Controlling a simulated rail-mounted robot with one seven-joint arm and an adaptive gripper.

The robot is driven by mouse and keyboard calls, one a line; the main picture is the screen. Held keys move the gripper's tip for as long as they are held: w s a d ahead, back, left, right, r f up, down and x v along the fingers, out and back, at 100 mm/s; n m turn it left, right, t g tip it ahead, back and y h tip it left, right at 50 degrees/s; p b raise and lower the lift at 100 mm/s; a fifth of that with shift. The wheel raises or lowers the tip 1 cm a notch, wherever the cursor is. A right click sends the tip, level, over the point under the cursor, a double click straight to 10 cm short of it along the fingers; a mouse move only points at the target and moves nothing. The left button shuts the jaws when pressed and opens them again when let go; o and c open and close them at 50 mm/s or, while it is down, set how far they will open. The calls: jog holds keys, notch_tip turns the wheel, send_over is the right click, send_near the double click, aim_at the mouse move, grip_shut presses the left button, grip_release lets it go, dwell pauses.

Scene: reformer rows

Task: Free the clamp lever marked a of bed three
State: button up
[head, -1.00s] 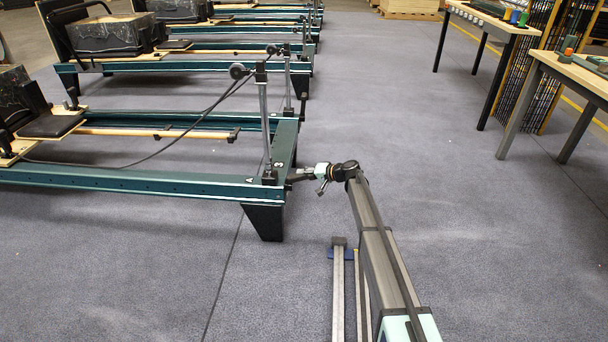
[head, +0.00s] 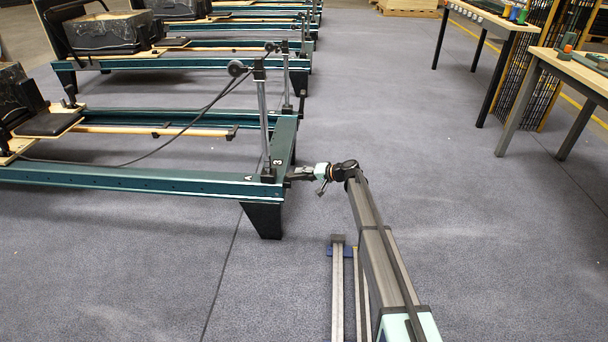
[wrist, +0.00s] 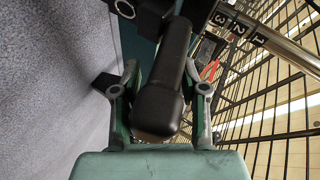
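Bed three (head: 170,182) has a dark green frame, with "A" and "3" marked at its near right corner. In the wrist view a black clamp lever (wrist: 163,90) runs lengthwise between the fingers of my gripper (wrist: 160,72). The fingers stand apart, one on each side of the lever. A gap shows on the left; contact on the right cannot be told. In the head view my gripper (head: 297,175) is at the bed's end, by the foot of the upright post (head: 264,120). The lever is too small to make out there, and its mark is not legible.
The post (wrist: 265,40) in the wrist view carries the numbers 3, 2 and 1. More beds (head: 190,66) stand in a row behind. Work tables (head: 575,68) stand at the right. The floor between them is clear.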

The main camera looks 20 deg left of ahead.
jog(key=shift+a+r, duration=0.1)
jog(key=shift+r, duration=0.05)
jog(key=shift+d+r, duration=0.2)
jog(key=shift+d, duration=0.2)
jog(key=v, duration=1.1)
jog(key=shift+f, duration=0.15)
jog(key=shift+s+d, duration=0.15)
